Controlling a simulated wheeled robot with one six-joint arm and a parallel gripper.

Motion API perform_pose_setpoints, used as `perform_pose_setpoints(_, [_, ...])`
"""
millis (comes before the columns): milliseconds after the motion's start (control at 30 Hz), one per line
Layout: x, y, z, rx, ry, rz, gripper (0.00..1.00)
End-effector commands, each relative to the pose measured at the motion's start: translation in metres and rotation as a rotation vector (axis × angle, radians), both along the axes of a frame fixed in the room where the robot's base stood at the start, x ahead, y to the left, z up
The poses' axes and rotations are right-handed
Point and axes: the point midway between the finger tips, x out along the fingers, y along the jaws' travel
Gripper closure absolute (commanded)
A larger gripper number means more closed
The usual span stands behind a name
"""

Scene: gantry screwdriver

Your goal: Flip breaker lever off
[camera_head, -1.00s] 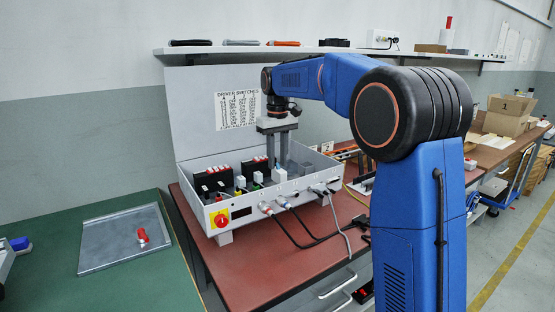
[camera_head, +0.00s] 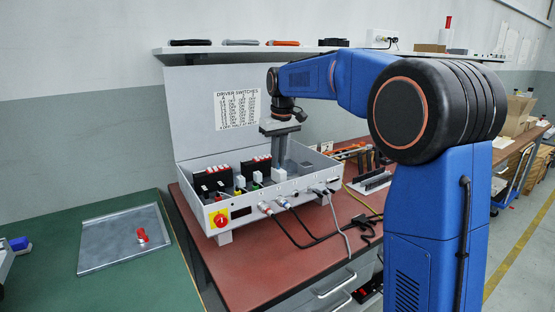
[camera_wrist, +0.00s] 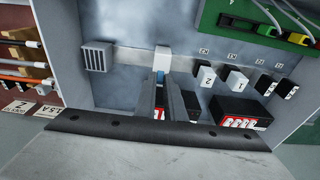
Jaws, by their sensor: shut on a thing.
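The breaker is a white block (camera_wrist: 163,53) on a rail inside the grey control box; in the head view it is the white block (camera_head: 279,175) under my gripper. A small blue lever (camera_wrist: 160,75) sticks out of it. My gripper (camera_wrist: 162,85) points down into the box, and its two long fingers are closed together at the lever. In the head view my gripper (camera_head: 281,163) reaches down to the breaker's top. The fingers hide part of the lever, so its exact position is hard to tell.
The control box (camera_head: 234,225) stands open on a red-brown bench. Black drive units (camera_wrist: 240,113) and white and black connectors (camera_wrist: 206,77) sit close to the fingers. A panel with a switch chart (camera_head: 238,109) stands behind.

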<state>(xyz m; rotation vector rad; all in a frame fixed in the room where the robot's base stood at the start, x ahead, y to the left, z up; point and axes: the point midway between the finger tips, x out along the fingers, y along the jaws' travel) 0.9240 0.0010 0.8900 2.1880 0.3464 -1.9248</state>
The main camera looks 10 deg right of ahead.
Motion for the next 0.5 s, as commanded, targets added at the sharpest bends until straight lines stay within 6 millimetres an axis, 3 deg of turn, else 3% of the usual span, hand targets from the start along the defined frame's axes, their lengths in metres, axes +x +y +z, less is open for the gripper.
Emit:
perform_pose_setpoints(200, [0.0002, 0.0001, 0.0, 0.0, 0.0, 0.0, 1.0])
perform_pose_setpoints(233, [0.0002, 0.0001, 0.0, 0.0, 0.0, 0.0, 0.84])
perform_pose_setpoints(300, [0.0002, 0.0001, 0.0001, 0.0, 0.001, 0.0, 0.72])
perform_pose_setpoints(500, [0.0001, 0.0001, 0.0001, 0.0, 0.001, 0.0, 0.72])
